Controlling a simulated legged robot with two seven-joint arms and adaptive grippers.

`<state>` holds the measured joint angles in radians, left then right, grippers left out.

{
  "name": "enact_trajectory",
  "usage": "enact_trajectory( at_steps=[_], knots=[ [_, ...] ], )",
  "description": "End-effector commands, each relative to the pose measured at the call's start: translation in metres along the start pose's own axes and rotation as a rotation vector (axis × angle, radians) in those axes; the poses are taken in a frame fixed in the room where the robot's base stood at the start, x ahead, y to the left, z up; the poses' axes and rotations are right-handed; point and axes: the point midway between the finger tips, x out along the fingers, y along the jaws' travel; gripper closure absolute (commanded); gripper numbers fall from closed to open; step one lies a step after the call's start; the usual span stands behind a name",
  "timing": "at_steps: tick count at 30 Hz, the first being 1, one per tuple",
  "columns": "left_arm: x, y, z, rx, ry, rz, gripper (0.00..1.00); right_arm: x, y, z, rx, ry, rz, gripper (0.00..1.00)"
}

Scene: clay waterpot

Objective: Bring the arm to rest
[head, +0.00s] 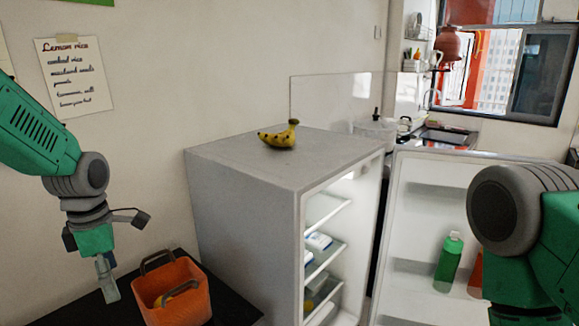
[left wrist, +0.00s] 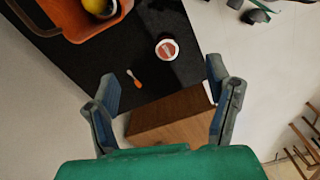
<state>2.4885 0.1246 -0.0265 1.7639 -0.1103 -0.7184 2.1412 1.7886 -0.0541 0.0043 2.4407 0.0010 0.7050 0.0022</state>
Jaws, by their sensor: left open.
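My left gripper (head: 107,279) hangs pointing down at the left of the head view, just left of an orange basket (head: 178,299) and apart from it. In the left wrist view my left gripper (left wrist: 162,82) has its two fingers spread wide with nothing held between them. Below it lie a black tabletop (left wrist: 75,48) and a brown wooden block or box (left wrist: 168,121). My right arm shows at the right edge of the head view, bent, but its gripper is out of the picture.
A grey fridge (head: 232,200) stands with its door (head: 420,225) open toward my right arm. Bananas (head: 280,136) lie on top. A green bottle (head: 448,258) is in the door. A small cup (left wrist: 167,49) and an orange-handled utensil (left wrist: 134,79) rest on the black table. A reddish pot (head: 448,42) is by the window.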

Motion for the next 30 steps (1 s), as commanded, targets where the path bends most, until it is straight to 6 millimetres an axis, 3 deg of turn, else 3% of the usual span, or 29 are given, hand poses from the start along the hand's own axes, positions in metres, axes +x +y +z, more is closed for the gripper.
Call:
enact_trajectory(
  at_steps=[11,17,20,24,27,30],
  knots=[
    [0.092,-0.027,-0.005,0.302,0.000,-0.003,0.27,0.022,-0.001,0.001,-0.001,0.001,0.000,0.60],
    [0.162,-0.060,-0.011,0.574,0.002,0.003,0.27,0.041,-0.001,0.002,-0.001,0.001,0.000,0.60],
    [0.212,-0.086,-0.019,0.775,0.003,0.004,0.27,0.055,-0.001,0.003,-0.001,0.001,0.000,0.60],
    [0.295,-0.139,-0.044,1.156,0.005,0.005,0.27,0.081,-0.001,0.004,0.000,0.001,0.000,0.60],
    [0.343,-0.180,-0.067,1.446,0.007,0.011,0.27,0.100,-0.001,0.005,0.000,0.000,0.000,0.60],
    [0.376,-0.219,-0.088,1.716,0.014,0.019,0.27,0.115,-0.001,0.006,0.000,0.001,0.000,0.60]
  ],
)
